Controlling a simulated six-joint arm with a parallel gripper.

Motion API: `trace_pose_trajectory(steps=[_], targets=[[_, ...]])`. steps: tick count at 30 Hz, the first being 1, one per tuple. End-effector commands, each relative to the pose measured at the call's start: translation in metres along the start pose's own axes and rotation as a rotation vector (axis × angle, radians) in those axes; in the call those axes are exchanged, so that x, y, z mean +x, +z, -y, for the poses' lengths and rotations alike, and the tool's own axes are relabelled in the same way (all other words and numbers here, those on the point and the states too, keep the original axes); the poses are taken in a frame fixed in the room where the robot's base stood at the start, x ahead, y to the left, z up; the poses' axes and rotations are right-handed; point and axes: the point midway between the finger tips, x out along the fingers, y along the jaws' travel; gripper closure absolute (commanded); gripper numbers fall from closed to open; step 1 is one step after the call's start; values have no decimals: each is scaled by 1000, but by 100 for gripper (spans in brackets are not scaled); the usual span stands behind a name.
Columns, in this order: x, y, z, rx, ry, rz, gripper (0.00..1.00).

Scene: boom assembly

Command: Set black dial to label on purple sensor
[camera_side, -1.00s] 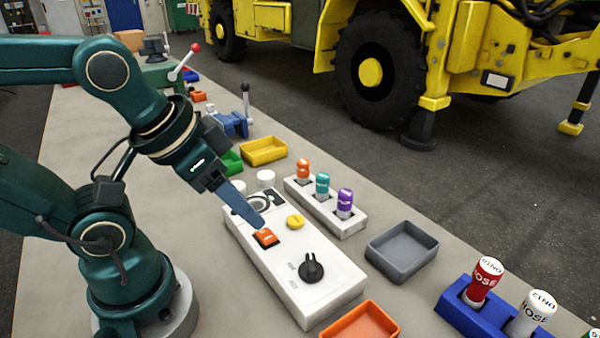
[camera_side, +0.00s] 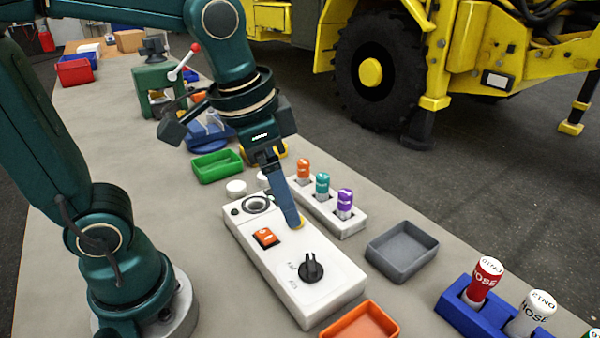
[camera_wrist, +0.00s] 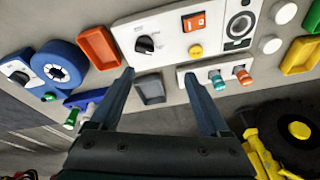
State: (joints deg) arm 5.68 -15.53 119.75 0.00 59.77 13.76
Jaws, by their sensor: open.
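The black dial (camera_side: 311,268) sits on the near end of the white control panel (camera_side: 338,283), with small labels beside it that I cannot read. It also shows in the wrist view (camera_wrist: 145,44). The purple sensor (camera_side: 345,201) stands upright in a white rack (camera_side: 352,226) beside orange and teal ones; in the wrist view a finger seems to hide it. My gripper (camera_side: 297,224) is open and empty, pointing down over the panel by the partly hidden yellow button, apart from the dial. In the wrist view, its fingertips (camera_wrist: 158,75) are spread below the dial.
An orange switch (camera_side: 266,237) and a round gauge (camera_side: 257,204) are on the panel. A grey tray (camera_side: 402,250) lies to the right and an orange tray (camera_side: 362,322) in front. A blue holder (camera_side: 457,306) with hose plugs stands at the lower right. A green tray (camera_side: 217,166) lies behind.

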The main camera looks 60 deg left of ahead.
Motion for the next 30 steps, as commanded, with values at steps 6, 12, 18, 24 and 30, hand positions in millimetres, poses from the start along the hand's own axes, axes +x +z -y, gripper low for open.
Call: trace_pose_trajectory(steps=[6, 12, 18, 24, 30], targets=[[36, -21, -14, 133, 59, 158, 20], [60, -22, -24, 174, 85, 243, 20], [76, -15, -29, 186, 93, 272, 20], [100, -8, -30, 184, 94, 270, 20], [113, -5, -31, 183, 93, 266, 20]])
